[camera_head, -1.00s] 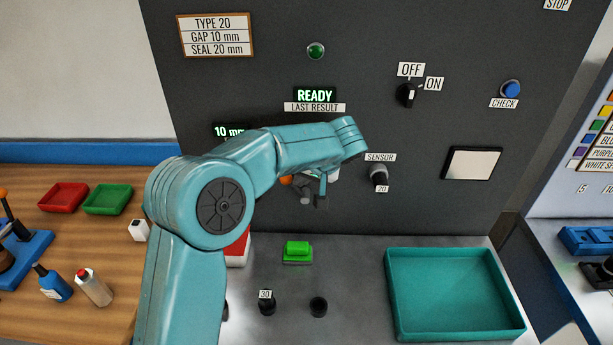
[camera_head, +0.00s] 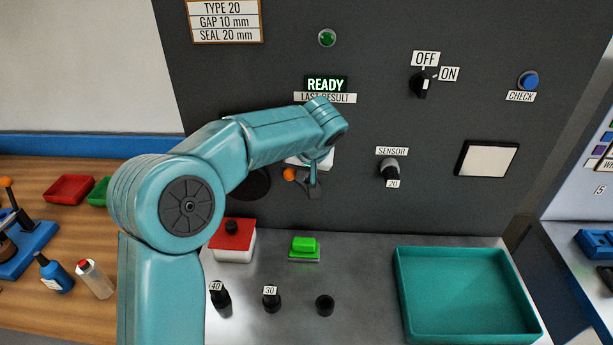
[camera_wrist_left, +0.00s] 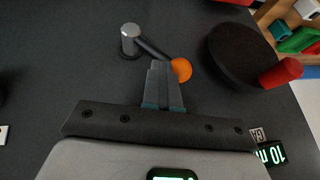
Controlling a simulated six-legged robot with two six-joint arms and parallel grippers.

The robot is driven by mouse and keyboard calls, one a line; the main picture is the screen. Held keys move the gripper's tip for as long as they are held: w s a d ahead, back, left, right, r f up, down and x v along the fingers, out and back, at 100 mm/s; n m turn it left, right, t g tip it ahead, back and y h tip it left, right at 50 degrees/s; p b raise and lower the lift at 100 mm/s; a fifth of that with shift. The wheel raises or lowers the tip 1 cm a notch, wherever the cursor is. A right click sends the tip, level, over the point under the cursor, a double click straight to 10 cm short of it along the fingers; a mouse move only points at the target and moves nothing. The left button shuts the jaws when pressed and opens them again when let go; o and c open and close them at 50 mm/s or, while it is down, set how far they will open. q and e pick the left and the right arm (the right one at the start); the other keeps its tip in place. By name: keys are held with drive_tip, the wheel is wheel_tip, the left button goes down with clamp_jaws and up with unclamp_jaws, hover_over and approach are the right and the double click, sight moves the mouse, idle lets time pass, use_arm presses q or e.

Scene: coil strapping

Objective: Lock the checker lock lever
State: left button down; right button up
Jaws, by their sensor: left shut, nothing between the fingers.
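The lock lever is a grey arm on a round pivot (camera_wrist_left: 130,42) with an orange ball knob. The knob (camera_wrist_left: 181,69) shows in the left wrist view, and also in the head view (camera_head: 289,174), where the arm and gripper hide much of the lever. My left gripper (camera_wrist_left: 160,66) is shut and empty. In the wrist view its fingertips overlap the lever's arm beside the knob, between knob and pivot; I cannot tell whether they touch. In the head view the gripper (camera_head: 313,188) is just right of the knob. My right gripper is not in view.
A black disc (camera_wrist_left: 240,55) with a red handle (camera_wrist_left: 280,73) is near the knob. The panel carries a sensor knob (camera_head: 389,170) and an OFF/ON switch (camera_head: 421,84). Below stand a red-topped box (camera_head: 232,236), a green block (camera_head: 304,247) and a teal tray (camera_head: 402,290).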

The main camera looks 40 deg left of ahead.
sight(290, 177)
use_arm(q)
drive_tip(key=h+b, duration=0.1)
drive_tip(key=s+a+f+t+h+b, duration=0.1)
drive_tip(key=a+h+b, duration=0.1)
drive_tip(key=shift+s+a+f+n+t+b, duration=0.2)
drive_tip(key=shift+a+f+n+t+b, duration=0.1)
drive_tip(key=shift+f+n+t, duration=0.1)
drive_tip(key=shift+s+a+f+b, duration=0.4)
drive_tip(key=shift+a+f+b, duration=0.1)
drive_tip(key=shift+b, duration=0.15)
drive_tip(key=shift+f, duration=0.1)
